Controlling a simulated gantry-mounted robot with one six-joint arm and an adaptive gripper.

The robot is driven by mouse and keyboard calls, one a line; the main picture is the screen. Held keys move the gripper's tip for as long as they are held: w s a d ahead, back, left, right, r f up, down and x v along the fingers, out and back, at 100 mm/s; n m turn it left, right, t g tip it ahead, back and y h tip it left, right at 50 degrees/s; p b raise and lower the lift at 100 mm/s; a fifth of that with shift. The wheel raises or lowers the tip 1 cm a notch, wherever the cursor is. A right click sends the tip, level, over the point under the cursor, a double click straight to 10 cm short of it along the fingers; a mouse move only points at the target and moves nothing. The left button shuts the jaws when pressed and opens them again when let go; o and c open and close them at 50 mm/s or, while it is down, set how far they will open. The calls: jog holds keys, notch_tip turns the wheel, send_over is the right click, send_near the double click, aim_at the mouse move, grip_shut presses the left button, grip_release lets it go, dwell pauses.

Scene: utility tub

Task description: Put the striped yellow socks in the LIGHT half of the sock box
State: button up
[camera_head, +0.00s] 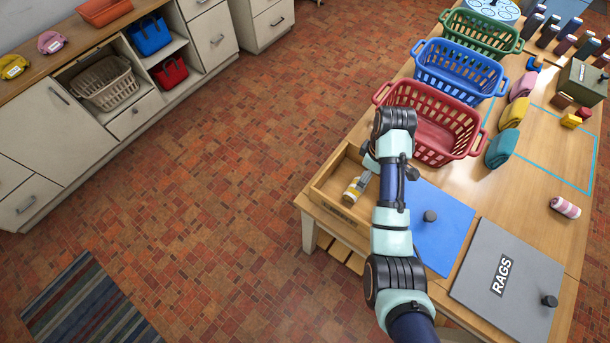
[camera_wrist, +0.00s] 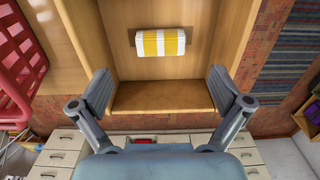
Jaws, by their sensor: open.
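The striped yellow socks, a rolled yellow-and-white bundle (camera_wrist: 160,42), lie on the floor of an open wooden compartment (camera_wrist: 163,97). In the head view the bundle (camera_head: 353,190) shows in the wooden box (camera_head: 322,188) at the table's near left corner, partly covered by my arm. My gripper (camera_wrist: 160,88) is open and empty above this box, its fingers spread wide, apart from the socks. In the head view my arm hides most of the gripper. A small dark label sits on the box's front, too small to read. I cannot tell the LIGHT half.
A red basket (camera_head: 432,145) stands just behind my arm, with blue (camera_head: 460,70) and green (camera_head: 482,32) baskets beyond. A blue lid (camera_head: 436,232) and a grey RAGS lid (camera_head: 510,290) lie right of my arm. Pink striped socks (camera_head: 565,207) lie at right.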

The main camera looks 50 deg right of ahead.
jog(key=w+a+r+t+h, duration=0.1)
jog(key=w+a+r+t, duration=0.2)
jog(key=w+a, duration=0.5)
jog(key=w+a+r+t+h, duration=0.25)
jog(key=w+a, duration=0.25)
jog(key=a, duration=0.6)
jog(key=s+a+r+t+y, duration=0.1)
jog(key=a+r+t, duration=0.1)
jog(key=a+r, duration=0.2)
jog(key=s+a+r+m+t+y, duration=0.1)
jog(key=a+r+t, duration=0.2)
jog(key=a, duration=0.7)
jog(key=s+a+r+t+y, duration=0.1)
jog(key=a+r+t, duration=0.1)
jog(key=a+r, duration=0.5)
jog(key=shift+a, duration=0.25)
jog(key=shift+y, duration=0.25)
notch_tip(320, 180, up, 20)
jog(key=p, duration=1.9)
jog(key=shift+f+p, duration=0.25)
jog(key=shift+p, duration=0.05)
jog(key=shift+d, duration=0.1)
